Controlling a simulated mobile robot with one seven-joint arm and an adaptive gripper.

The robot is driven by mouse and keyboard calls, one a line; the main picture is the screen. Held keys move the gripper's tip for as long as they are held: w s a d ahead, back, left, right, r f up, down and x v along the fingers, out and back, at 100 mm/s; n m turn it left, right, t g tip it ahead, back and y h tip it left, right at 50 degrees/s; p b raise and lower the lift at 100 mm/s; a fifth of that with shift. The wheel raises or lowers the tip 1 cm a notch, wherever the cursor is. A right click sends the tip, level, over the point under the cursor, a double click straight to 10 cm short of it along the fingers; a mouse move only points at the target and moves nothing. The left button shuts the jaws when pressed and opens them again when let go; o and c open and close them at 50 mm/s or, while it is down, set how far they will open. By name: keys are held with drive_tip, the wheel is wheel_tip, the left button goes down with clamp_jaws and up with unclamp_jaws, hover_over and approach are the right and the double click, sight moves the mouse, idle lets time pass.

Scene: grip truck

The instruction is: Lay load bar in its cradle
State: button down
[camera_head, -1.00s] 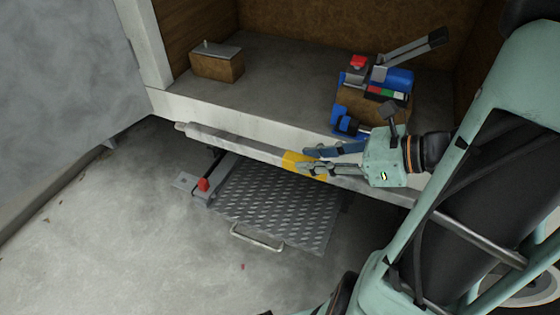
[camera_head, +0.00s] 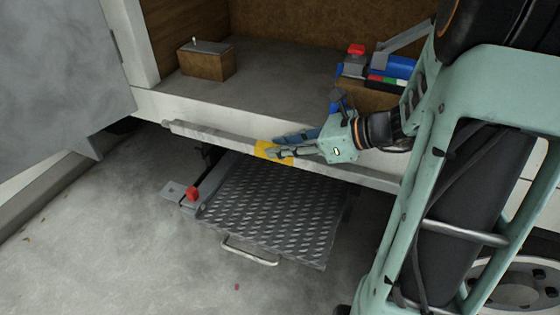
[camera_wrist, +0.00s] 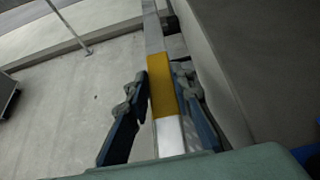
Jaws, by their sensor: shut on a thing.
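The load bar (camera_head: 210,134) is a long grey bar with a yellow band, lying lengthwise along the truck bed's front edge in the head view. My gripper (camera_head: 279,150) is shut on the bar at the yellow band. In the wrist view, the bar (camera_wrist: 170,133) runs between the two fingers of my gripper (camera_wrist: 161,84), beside the pale bed edge. I cannot tell whether the bar touches that edge. I cannot clearly make out the cradle in either view.
A ribbed metal step (camera_head: 275,205) with a handle sits below the bar, beside a red knob (camera_head: 193,194). A brown box (camera_head: 208,65) stands on the bed (camera_head: 285,75). The concrete floor at front left is clear.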

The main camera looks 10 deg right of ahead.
drive_tip(key=shift+w+a+f+b, duration=0.1)
drive_tip(key=shift+w+f+b, duration=0.15)
drive_tip(key=shift+f+b, duration=0.35)
drive_tip(key=shift+w+f+b, duration=0.2)
drive_tip(key=shift+f+b, duration=0.35)
drive_tip(key=shift+b, duration=0.05)
drive_tip(key=shift+f+b, duration=0.75)
drive_tip(key=shift+b, duration=0.05)
drive_tip(key=shift+r, duration=0.1)
drive_tip(key=c, duration=2.1)
unclamp_jaws()
drive_tip(key=shift+s+f, duration=0.1)
drive_tip(key=shift+f, duration=0.15)
drive_tip(key=o, duration=0.4)
drive_tip(key=shift+r, duration=0.1)
